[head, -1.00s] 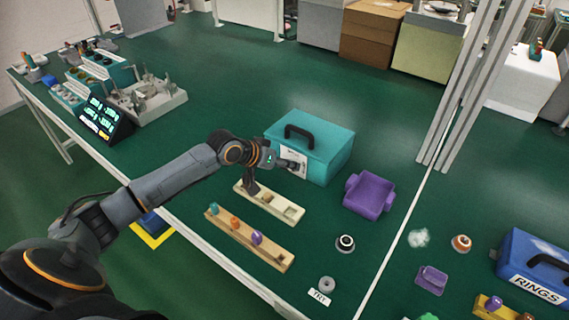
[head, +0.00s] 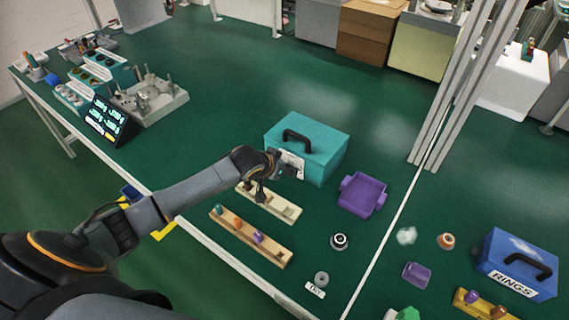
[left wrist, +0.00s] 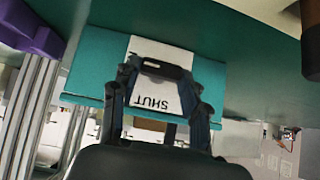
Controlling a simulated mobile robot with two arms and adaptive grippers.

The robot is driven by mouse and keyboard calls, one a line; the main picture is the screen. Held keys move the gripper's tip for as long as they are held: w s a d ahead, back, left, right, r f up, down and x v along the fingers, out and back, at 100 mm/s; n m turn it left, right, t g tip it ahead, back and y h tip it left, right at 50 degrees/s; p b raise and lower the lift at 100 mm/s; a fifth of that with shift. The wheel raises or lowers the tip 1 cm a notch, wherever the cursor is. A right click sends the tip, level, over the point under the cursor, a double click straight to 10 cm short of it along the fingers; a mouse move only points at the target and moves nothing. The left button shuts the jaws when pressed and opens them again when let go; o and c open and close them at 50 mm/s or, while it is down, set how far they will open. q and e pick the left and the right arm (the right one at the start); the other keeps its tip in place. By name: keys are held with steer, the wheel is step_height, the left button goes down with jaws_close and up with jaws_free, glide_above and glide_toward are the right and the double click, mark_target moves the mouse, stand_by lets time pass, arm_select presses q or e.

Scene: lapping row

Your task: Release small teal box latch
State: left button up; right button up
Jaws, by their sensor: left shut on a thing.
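The small teal box (head: 322,150) stands on the green table, with its lid down and a black handle (head: 300,140) on top. A white label is on its front face; in the left wrist view the label (left wrist: 150,101) reads SHUT upside down. My left gripper (head: 292,173) is at the front face, over this label. In the left wrist view its fingers (left wrist: 162,80) close around a dark latch (left wrist: 165,70) on the box front. The fingers hide much of the latch, so its exact position cannot be told. My right gripper is not in view.
A purple tray (head: 362,195) stands right of the teal box. A blue RINGS box (head: 517,265) is at the far right. The table behind the teal box is clear.

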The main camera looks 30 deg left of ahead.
arm_select(q)
steer(key=o, duration=1.1)
steer(key=shift+o, duration=0.2)
steer(key=v, duration=1.2)
